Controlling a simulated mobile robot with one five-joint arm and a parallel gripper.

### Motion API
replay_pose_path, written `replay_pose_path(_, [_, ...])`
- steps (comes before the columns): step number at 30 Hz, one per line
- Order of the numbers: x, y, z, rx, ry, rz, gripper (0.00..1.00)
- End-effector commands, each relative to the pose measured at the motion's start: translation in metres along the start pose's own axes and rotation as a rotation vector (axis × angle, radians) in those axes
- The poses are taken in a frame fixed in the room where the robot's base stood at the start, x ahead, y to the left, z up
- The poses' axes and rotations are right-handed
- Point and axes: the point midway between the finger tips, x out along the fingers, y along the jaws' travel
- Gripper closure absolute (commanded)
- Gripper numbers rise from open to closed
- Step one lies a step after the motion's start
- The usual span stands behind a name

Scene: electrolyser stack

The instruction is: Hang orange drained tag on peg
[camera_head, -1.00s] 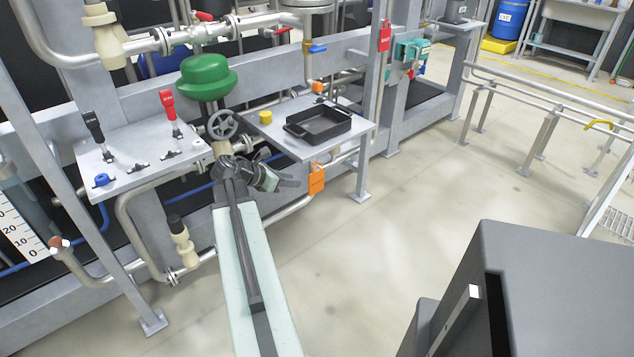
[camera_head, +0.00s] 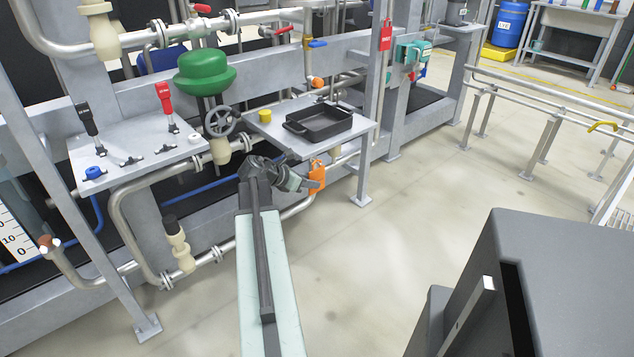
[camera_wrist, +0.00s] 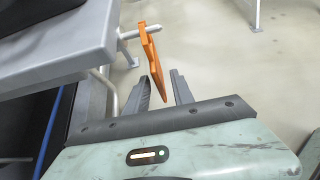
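The orange tag (camera_head: 315,174) hangs just below the right end of the small grey shelf, with its lettering unreadable. In the wrist view the tag (camera_wrist: 151,60) is seen nearly edge-on, its top at a short grey peg (camera_wrist: 129,35) sticking out by the shelf edge. I cannot clearly tell whether the tag's hole is around the peg. My gripper (camera_head: 312,186) is at the tag's lower part. In the wrist view my gripper (camera_wrist: 161,92) is open, with the tag's lower end between the two fingers and gaps visible beside it.
The grey shelf (camera_head: 283,147) carries a black tray (camera_head: 318,124) and a yellow cap (camera_head: 265,116). Its support leg (camera_head: 363,180) stands right of the tag. Pipes (camera_head: 297,208) run behind my arm. The floor to the right is open, up to a dark grey box (camera_head: 560,270).

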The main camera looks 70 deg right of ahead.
Motion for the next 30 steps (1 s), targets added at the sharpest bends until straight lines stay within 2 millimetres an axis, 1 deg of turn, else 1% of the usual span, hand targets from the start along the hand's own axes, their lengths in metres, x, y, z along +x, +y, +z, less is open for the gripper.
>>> replay_pose_path(2, [0.0,0.0,0.0,0.0,0.0,0.0,0.71])
replay_pose_path(3, [0.0,0.0,0.0,0.0,0.0,0.0,0.82])
replay_pose_path(5, [0.0,0.0,0.0,0.001,0.0,0.0,0.99])
replay_pose_path(6, [0.0,0.0,0.0,0.001,0.0,0.0,1.0])
replay_pose_path(13, [-0.001,0.0,0.002,0.001,0.0,-0.001,1.0])
replay_pose_path(21, [-0.008,0.0,0.011,0.001,0.0,-0.001,1.0])
replay_pose_path(30, [-0.007,0.0,0.011,0.001,0.0,-0.001,1.0])
